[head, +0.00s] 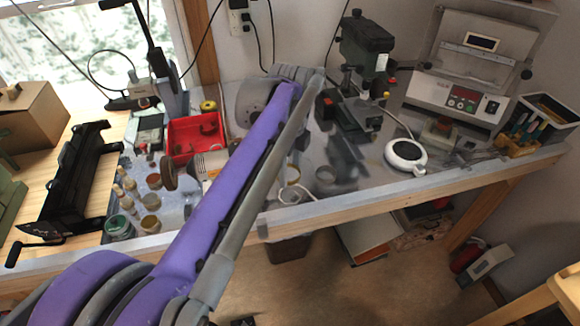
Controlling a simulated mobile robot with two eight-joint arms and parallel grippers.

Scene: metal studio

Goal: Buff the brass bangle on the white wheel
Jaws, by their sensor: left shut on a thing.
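My left arm reaches up across the middle of the bench. Its far end, with my left gripper (300,76), is at the back of the bench near the wall. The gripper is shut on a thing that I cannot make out. A grey rounded shape (248,108) shows just left of the arm's far end, partly covered by it. I cannot tell whether it is the white wheel. I cannot pick out the brass bangle for certain. A pale ring-like thing (290,194) lies near the bench's front edge, beside the arm. My right gripper is not in view.
A green drill press (367,48) and a white cabinet (462,85) stand at the back right. A white round device (406,156) is near the front edge. A red tray (194,138), several jars (119,227) and a black device (72,178) are left.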

